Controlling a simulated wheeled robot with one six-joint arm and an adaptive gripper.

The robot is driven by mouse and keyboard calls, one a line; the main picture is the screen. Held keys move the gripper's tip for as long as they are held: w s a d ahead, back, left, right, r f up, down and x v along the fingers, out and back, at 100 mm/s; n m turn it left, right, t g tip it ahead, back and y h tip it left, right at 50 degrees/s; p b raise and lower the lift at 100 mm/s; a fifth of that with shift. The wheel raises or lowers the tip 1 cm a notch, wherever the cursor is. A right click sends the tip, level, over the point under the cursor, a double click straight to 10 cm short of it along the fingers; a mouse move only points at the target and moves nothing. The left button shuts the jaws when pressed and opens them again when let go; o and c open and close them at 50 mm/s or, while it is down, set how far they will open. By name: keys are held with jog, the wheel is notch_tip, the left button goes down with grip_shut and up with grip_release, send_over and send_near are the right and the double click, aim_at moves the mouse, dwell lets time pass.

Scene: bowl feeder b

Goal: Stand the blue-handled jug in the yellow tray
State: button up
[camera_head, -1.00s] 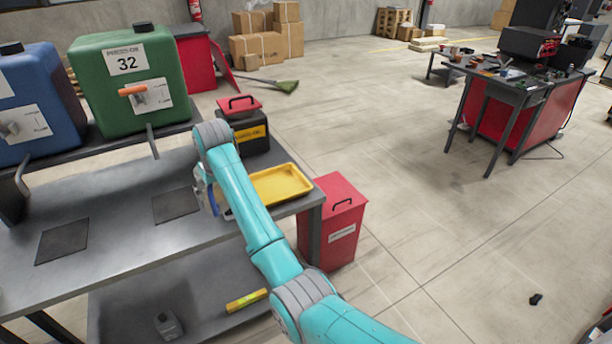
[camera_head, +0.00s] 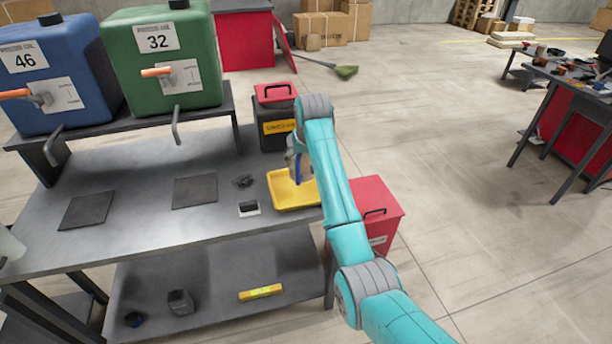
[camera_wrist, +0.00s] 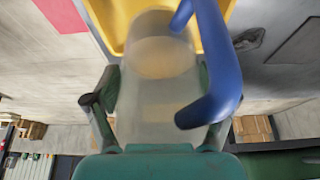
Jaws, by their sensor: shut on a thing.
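The yellow tray (camera_head: 291,203) lies on the metal bench near its right end. My gripper (camera_head: 297,158) is over the tray, partly hidden by my arm. In the wrist view my gripper (camera_wrist: 158,100) is shut on the clear jug (camera_wrist: 158,112), with one finger on each side of its body. The jug's blue handle (camera_wrist: 222,70) is on the right in that view. The yellow tray (camera_wrist: 112,18) shows behind the jug's far end. I cannot tell whether the jug touches the tray.
A black box with a red lid (camera_head: 276,94) stands behind the tray. A green canister (camera_head: 163,65) and a blue canister (camera_head: 52,78) stand on a raised shelf at the left. Small dark items lie left of the tray. A red bin (camera_head: 377,200) is at right.

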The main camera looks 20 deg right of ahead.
aim_at(303, 174)
jog(key=shift+a+f, duration=0.1)
jog(key=shift+f, duration=2.9)
jog(key=o, duration=1.2)
jog(key=shift+f, duration=0.15)
jog(key=v, duration=1.2)
jog(key=shift+r, duration=0.25)
jog(key=shift+f, duration=0.15)
